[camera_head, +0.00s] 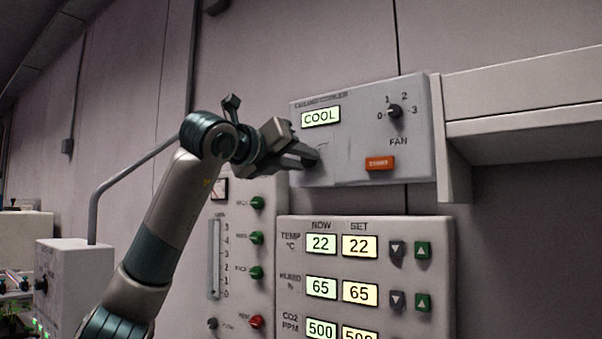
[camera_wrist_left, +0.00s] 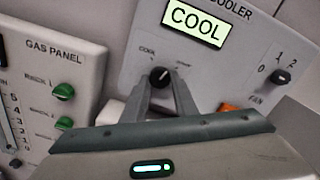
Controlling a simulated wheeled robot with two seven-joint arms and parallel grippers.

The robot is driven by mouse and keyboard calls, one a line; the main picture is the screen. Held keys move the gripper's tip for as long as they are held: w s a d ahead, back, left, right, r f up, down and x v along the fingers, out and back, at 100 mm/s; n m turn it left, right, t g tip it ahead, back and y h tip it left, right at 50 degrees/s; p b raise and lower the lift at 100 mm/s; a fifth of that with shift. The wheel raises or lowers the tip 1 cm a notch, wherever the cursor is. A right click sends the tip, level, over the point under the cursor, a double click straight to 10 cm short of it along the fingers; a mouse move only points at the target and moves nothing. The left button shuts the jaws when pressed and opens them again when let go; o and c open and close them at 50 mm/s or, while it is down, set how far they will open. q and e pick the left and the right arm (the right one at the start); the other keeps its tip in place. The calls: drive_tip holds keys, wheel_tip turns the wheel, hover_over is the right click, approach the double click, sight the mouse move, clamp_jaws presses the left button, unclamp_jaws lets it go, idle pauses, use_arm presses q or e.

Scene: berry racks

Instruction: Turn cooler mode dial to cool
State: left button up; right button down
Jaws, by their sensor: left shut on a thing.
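The cooler panel (camera_head: 350,165) is a grey box on the wall, and its lit display (camera_head: 320,117) reads COOL. The same display shows in the left wrist view (camera_wrist_left: 195,24). The black mode dial (camera_wrist_left: 159,76) sits below the display, with a COOL label at its upper left. My left gripper (camera_head: 308,157) is at the dial, shut on it; its fingers show around the dial in the left wrist view (camera_wrist_left: 163,88). In the head view the fingers mostly hide the dial. My right gripper is in neither view.
The cooler panel also has a fan dial (camera_head: 394,112) and an orange button (camera_head: 380,163). Below are the gas panel (camera_head: 237,200) with green knobs and a set panel (camera_head: 375,226) with number displays. A shelf (camera_head: 520,100) juts out at the right.

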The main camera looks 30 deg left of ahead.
use_arm(q)
drive_tip(key=n+b, duration=0.2)
drive_tip(key=n, duration=0.1)
drive_tip(key=shift+f, duration=0.15)
drive_tip(key=shift+n+b, duration=0.3)
drive_tip(key=shift+n, duration=0.1)
drive_tip(key=n+b, duration=0.2)
drive_tip(key=n, duration=0.1)
drive_tip(key=n+b, duration=0.2)
drive_tip(key=n, duration=0.2)
drive_tip(key=shift+r+n, duration=0.2)
drive_tip(key=shift+n, duration=0.7)
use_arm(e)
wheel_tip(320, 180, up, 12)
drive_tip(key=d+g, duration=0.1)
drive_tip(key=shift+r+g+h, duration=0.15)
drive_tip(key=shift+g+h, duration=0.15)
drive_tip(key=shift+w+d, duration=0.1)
use_arm(q)
drive_tip(key=o, duration=1)
drive_tip(key=shift+o, duration=0.2)
